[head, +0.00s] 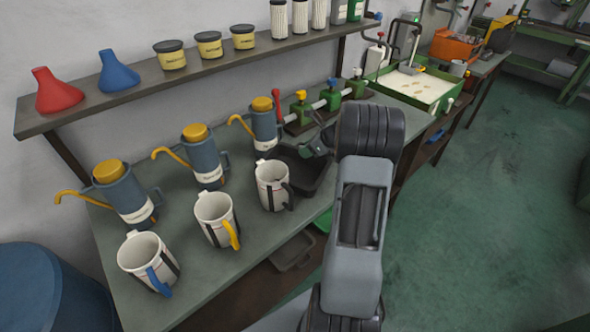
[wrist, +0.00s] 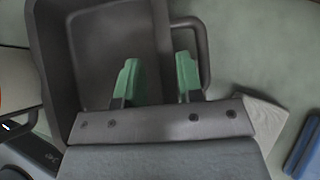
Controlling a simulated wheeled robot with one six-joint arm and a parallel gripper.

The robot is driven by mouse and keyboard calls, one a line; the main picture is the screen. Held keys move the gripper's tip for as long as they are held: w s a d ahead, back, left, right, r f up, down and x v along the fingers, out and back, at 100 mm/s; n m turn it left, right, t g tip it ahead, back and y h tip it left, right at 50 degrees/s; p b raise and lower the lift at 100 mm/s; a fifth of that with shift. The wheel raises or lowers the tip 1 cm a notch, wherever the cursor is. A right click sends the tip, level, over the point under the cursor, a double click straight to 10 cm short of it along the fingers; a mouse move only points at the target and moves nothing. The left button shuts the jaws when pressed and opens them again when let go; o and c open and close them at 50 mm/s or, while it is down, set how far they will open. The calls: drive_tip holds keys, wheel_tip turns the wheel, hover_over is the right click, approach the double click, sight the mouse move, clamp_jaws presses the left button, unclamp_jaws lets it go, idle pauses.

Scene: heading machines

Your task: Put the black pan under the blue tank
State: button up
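The black pan (head: 318,181) lies on the bench top behind the white mugs, partly hidden by my arm and a mug. In the wrist view the pan (wrist: 110,45) fills the left part, with its looped handle (wrist: 207,50) on the right. My gripper (wrist: 159,80) is open, its green fingers apart. One finger is over the pan's inside, the other over the handle side, with the pan's side wall between them. I cannot tell whether they touch it. In the head view my gripper (head: 306,153) is mostly hidden. A large blue tank (head: 45,290) stands at the lower left, partly cut off.
Several white mugs (head: 213,215) and blue-grey spouted cans (head: 203,158) stand on the bench (head: 190,280). A shelf (head: 120,98) with funnels and jars hangs above. A dark tray (head: 293,252) sits below the bench. The green floor (head: 480,190) at right is clear.

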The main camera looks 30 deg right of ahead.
drive_tip(key=shift+x, duration=0.9)
clamp_jaws()
